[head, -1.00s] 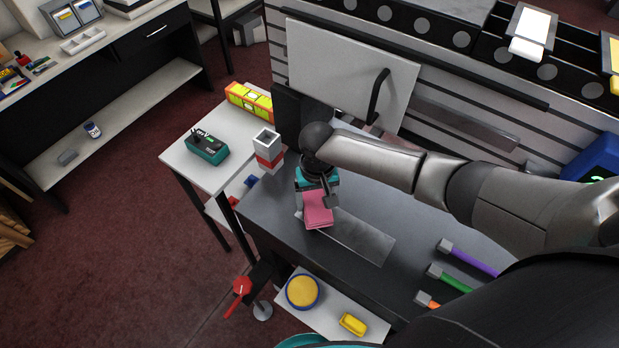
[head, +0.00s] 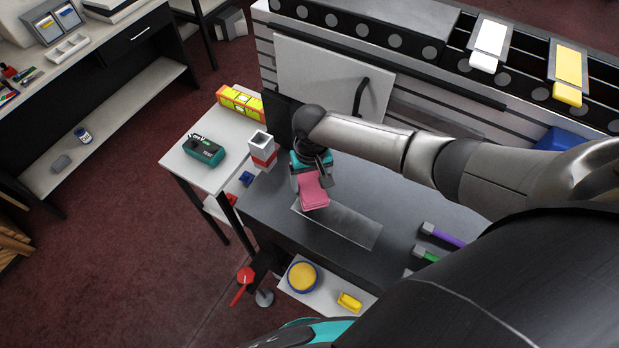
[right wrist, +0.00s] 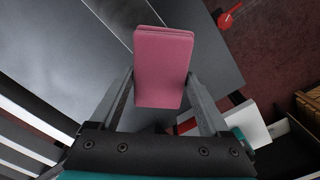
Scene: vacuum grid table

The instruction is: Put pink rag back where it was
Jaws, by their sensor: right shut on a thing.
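The pink rag (head: 313,191) is a folded pink block at the left end of the dark table (head: 262,204). My right gripper (head: 312,180) is shut on it from above. In the right wrist view the rag (right wrist: 162,62) sits between the two fingers of the gripper (right wrist: 160,88) and sticks out beyond them. In the head view the rag overlaps the left end of a grey metal plate (head: 340,226) set in the tabletop. I cannot tell whether it touches the surface. My left gripper is not in view.
A red and white square container (head: 262,152) stands just left of my right gripper. A white side table (head: 225,170) holds a teal device (head: 204,151) and a yellow-orange box (head: 240,103). Purple (head: 442,236) and green (head: 427,254) handled tools lie right. A panelled wall closes the back.

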